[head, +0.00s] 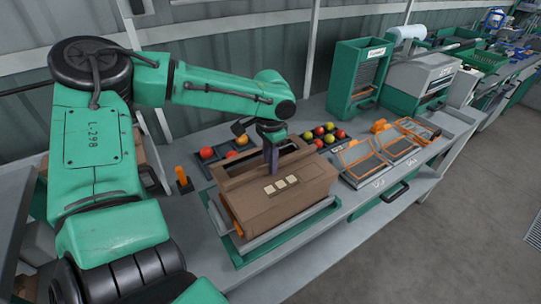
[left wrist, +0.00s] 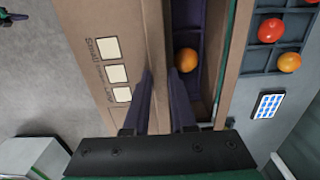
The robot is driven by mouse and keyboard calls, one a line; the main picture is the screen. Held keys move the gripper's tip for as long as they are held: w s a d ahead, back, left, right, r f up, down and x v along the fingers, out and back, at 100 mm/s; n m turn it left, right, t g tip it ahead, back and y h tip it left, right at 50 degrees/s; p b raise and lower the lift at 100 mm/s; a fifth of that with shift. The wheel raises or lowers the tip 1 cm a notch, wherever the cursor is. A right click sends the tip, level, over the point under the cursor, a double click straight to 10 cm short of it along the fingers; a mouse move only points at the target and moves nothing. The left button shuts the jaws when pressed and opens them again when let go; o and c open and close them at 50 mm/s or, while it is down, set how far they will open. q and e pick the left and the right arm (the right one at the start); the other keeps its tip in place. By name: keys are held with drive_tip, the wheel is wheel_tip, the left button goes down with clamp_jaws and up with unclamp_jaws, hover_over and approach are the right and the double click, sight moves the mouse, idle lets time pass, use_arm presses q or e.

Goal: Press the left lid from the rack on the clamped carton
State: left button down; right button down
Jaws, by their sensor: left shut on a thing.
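The brown carton (head: 290,207) sits in a grey and green clamp fixture (head: 238,262) on the bench. A brown panel with three cream squares, which looks like the lid (head: 300,178), lies over its front part. The panel also shows in the left wrist view (left wrist: 83,20). The carton's back part is open, with an orange tomato (left wrist: 186,60) in a purple insert. My left gripper (head: 272,168) points down at the panel's back edge. Its purple fingers (left wrist: 160,95) are shut on that edge; the exact contact is partly hidden. My right gripper is out of view.
Trays of red and yellow tomatoes (head: 322,135) stand behind the carton. Orange-framed grey panels (head: 362,163) lie to the right. A green rack (head: 358,80) and a grey machine (head: 420,78) stand farther back. An orange handle (head: 182,178) rises left of the carton.

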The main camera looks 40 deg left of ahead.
use_arm(q)
drive_tip(key=shift+f+b, duration=0.55)
drive_tip(key=shift+f, duration=0.65)
idle(0.4)
drive_tip(key=c, duration=0.7)
unclamp_jaws()
drive_tip(key=shift+c, duration=1.4)
wheel_tip(320, 180, up, 8)
drive_tip(key=p, duration=0.8)
drive_tip(key=shift+r, duration=0.1)
drive_tip(key=shift+f, duration=0.2)
